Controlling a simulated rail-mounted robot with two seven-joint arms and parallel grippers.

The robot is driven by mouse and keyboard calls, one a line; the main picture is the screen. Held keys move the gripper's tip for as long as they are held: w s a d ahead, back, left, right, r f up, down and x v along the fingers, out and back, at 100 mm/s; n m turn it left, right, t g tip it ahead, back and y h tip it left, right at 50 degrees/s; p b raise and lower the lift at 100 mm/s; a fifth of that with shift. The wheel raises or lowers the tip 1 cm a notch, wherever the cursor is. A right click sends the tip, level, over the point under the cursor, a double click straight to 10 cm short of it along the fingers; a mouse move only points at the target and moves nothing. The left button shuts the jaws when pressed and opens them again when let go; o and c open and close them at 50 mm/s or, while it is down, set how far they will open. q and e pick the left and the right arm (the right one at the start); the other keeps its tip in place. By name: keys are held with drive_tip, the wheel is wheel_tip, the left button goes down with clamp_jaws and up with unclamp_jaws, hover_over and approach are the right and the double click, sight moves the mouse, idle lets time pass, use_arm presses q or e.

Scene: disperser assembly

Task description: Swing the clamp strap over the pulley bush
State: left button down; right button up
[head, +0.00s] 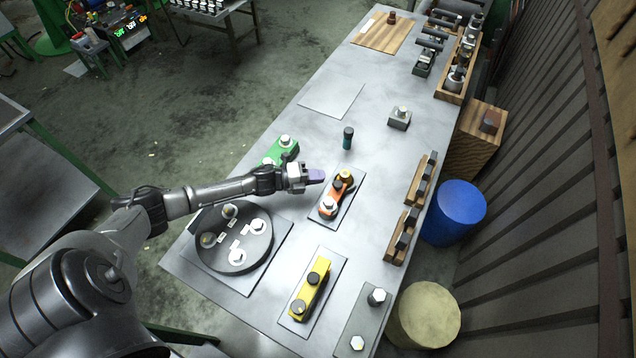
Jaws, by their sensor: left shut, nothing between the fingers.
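An orange clamp strap (331,201) sits on a small grey plate in the middle of the bench, with a silver hex nut at its near end. A brass-coloured round part (345,175), which looks like the pulley bush, stands at its far end beside dark metal parts. At this size I cannot tell whether the strap lies over the bush. My left gripper (317,177) reaches in from the left, shut and empty, with purplish fingertips just left of the orange fixture. Any contact is unclear. My right gripper is not in view.
A green fixture (281,150) lies behind my left gripper. A dark round plate with nuts (232,262) lies under my left arm. A yellow fixture (312,288) is nearer. A dark green cylinder (348,138) stands beyond. Wooden racks (420,180) line the right edge.

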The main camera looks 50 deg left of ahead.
use_arm(q)
drive_tip(key=shift+s+a+r+b, duration=0.25)
drive_tip(key=shift+s+a, duration=0.75)
drive_tip(key=shift+a, duration=0.65)
drive_tip(key=shift+s+a+r+b, duration=0.1)
drive_tip(key=shift+s+a+r, duration=0.2)
drive_tip(key=shift+s+a, duration=1)
drive_tip(key=shift+s+a+r+b, duration=0.25)
drive_tip(key=shift+s+a, duration=0.4)
drive_tip(key=shift+a, duration=1.35)
